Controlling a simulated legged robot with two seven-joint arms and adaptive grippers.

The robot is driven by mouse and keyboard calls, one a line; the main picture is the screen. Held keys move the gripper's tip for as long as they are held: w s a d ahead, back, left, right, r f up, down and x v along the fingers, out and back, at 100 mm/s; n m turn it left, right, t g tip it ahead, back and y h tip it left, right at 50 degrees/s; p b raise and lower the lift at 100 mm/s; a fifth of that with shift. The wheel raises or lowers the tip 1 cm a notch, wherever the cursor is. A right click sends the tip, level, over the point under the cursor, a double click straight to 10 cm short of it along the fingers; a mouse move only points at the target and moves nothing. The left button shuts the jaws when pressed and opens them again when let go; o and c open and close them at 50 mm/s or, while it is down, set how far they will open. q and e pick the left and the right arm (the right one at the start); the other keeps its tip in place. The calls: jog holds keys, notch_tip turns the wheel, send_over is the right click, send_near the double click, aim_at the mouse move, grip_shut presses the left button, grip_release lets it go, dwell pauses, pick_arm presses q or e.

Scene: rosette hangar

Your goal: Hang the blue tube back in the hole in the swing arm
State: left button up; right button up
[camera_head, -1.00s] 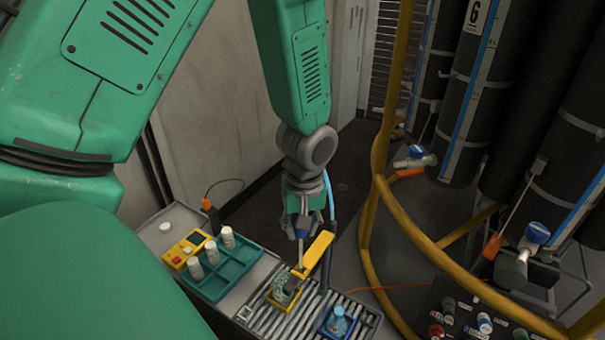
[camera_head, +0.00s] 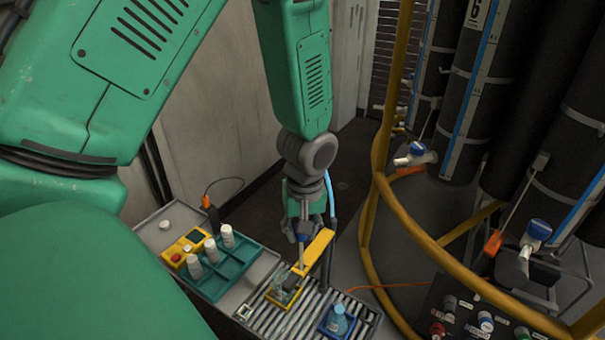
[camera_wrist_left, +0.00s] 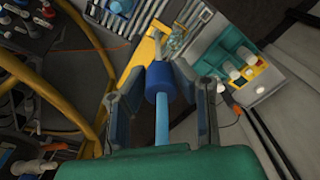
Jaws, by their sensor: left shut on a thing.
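My left gripper (camera_head: 301,228) is shut on the blue tube (camera_head: 302,238) above the conveyor. In the left wrist view the tube shows as a thick blue body (camera_wrist_left: 160,82) between the two fingers, with a light blue hose running back towards the wrist. In the head view its thin grey lower part points down beside the yellow swing arm (camera_head: 318,247). The swing arm also shows past the tube in the left wrist view (camera_wrist_left: 143,52). The hole is not discernible, and I cannot tell whether the tube is in it. My right gripper is not in view.
Below are a yellow tray (camera_head: 283,298) with clear contents and a blue tray (camera_head: 337,322) on rollers (camera_head: 301,316). A teal rack (camera_head: 232,272) with white bottles and a yellow control box (camera_head: 186,248) stand left. A yellow rail (camera_head: 366,225) curves close on the right.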

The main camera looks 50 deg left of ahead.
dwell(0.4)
pick_arm(q)
jog(key=b, duration=0.2)
send_over(301, 270)
jog(key=shift+w+f, duration=0.2)
jog(key=shift+f, duration=2.15)
jog(key=shift+f+b, duration=1.55)
jog(key=shift+f, duration=0.8)
jog(key=o, duration=1.6)
jog(key=shift+f, duration=0.15)
jog(key=shift+o, duration=0.2)
jog(key=shift+r+p, duration=2.95)
jog(key=shift+r, duration=0.1)
